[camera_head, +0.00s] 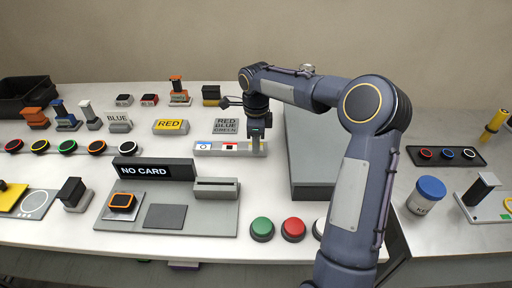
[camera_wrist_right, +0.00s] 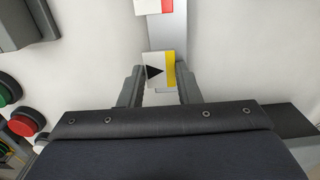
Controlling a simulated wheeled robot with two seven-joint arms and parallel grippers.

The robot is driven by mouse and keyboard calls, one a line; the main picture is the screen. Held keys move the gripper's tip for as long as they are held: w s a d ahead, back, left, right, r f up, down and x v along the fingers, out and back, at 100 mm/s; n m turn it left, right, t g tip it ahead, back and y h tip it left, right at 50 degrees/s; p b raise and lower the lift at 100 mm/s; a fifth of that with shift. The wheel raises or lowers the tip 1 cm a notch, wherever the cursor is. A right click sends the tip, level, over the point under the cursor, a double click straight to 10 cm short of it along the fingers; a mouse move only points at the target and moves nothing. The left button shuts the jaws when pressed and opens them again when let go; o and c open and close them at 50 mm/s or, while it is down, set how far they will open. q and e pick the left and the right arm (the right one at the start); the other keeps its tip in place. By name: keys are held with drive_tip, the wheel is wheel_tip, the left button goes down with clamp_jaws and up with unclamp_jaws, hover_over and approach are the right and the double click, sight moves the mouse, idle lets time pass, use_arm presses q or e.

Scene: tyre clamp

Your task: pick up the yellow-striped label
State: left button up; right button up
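The yellow-striped label, a small white tile with a black triangle and a yellow stripe, shows in the right wrist view (camera_wrist_right: 155,71). It is at the near end of a grey rail; in the head view this is the right end of the rail (camera_head: 239,154). My right gripper (camera_head: 256,137) points down over that end. In the wrist view the fingers of my right gripper (camera_wrist_right: 160,88) stand apart, one on each side of the label. I cannot tell whether they touch it. My left gripper is not in view.
A red-and-white label (camera_head: 229,147) and a blue-and-white label (camera_head: 204,146) sit further left on the rail. A large grey box (camera_head: 300,150) stands just right of my gripper. Green (camera_head: 262,228) and red (camera_head: 293,228) buttons are at the table's front.

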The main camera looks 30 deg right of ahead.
clamp_jaws()
drive_tip(key=shift+r, duration=0.1)
